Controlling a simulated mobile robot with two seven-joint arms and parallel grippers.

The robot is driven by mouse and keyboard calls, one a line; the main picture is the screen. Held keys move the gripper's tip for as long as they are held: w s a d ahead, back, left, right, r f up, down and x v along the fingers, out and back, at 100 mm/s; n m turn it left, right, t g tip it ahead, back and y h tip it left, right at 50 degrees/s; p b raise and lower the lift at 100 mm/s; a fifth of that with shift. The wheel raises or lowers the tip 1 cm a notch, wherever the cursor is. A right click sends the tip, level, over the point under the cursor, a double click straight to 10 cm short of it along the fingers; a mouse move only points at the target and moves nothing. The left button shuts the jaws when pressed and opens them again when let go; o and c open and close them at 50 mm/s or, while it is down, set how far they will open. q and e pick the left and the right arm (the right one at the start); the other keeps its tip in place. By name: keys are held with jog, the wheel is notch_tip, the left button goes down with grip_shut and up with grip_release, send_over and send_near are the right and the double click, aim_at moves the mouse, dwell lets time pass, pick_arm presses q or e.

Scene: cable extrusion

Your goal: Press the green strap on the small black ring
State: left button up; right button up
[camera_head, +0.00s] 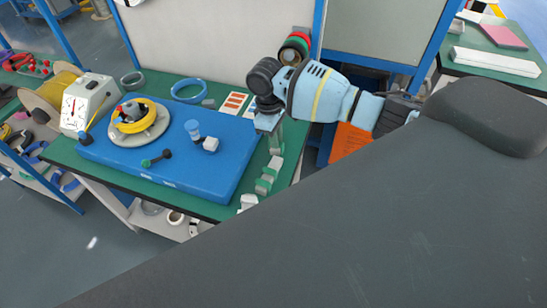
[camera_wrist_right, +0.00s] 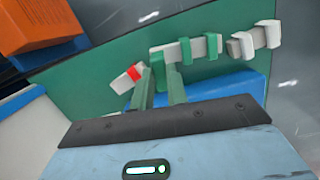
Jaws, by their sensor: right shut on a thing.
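My right gripper (camera_head: 269,124) points down at the right edge of the green table. In the right wrist view its fingers (camera_wrist_right: 161,88) are close together, shut on a small green piece (camera_wrist_right: 158,68) that looks like a green strap. The fingers hide most of it. More green straps (camera_wrist_right: 185,51) sit around a white bar beside the fingers. In the head view the row of straps (camera_head: 265,185) runs along the table edge. A small dark ring (camera_head: 132,79), possibly the black one, lies at the back left of the table. My left gripper is not in view.
A blue board (camera_head: 225,165) carries a round plate with a yellow coil (camera_head: 133,121), a blue-topped post (camera_head: 192,130) and a green-and-black handle (camera_head: 156,158). A gauge box (camera_head: 85,103) stands left. A larger blue ring (camera_head: 189,90) lies behind the board.

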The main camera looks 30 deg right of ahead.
jog(key=s+a+r+m+y, duration=0.1)
jog(key=s+a+r+m, duration=0.5)
jog(key=s+a+r, duration=0.2)
notch_tip(320, 180, up, 3)
jog(key=s, duration=0.2)
jog(key=shift+s+a+r+m, duration=0.15)
jog(key=shift+s+a+m, duration=0.05)
jog(key=shift+s+m, duration=0.2)
jog(key=shift+w, duration=0.1)
